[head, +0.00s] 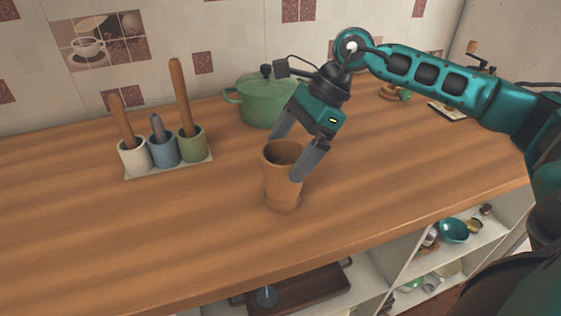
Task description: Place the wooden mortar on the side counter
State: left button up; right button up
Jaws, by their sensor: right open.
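The wooden mortar (283,182) is a tall brown cup that stands upright on the wooden counter (90,245), near the middle of the head view. My right gripper (286,158) reaches down from the upper right, with its two grey fingers apart. One finger is behind the mortar's rim and the other is in front of its right side. I cannot tell whether either finger touches it. My left gripper is not in view.
A green lidded pot (266,100) stands behind my right gripper. Three holders with utensils stand on a white tray (168,168) at the left. Shelves with bowls (454,230) are below the front edge. The front left counter is clear.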

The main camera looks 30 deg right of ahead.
jog(key=w+v, duration=0.1)
jog(key=v, duration=0.7)
jog(key=shift+s+r, duration=0.2)
jog(key=shift+s, duration=0.3)
jog(key=shift+d, duration=0.1)
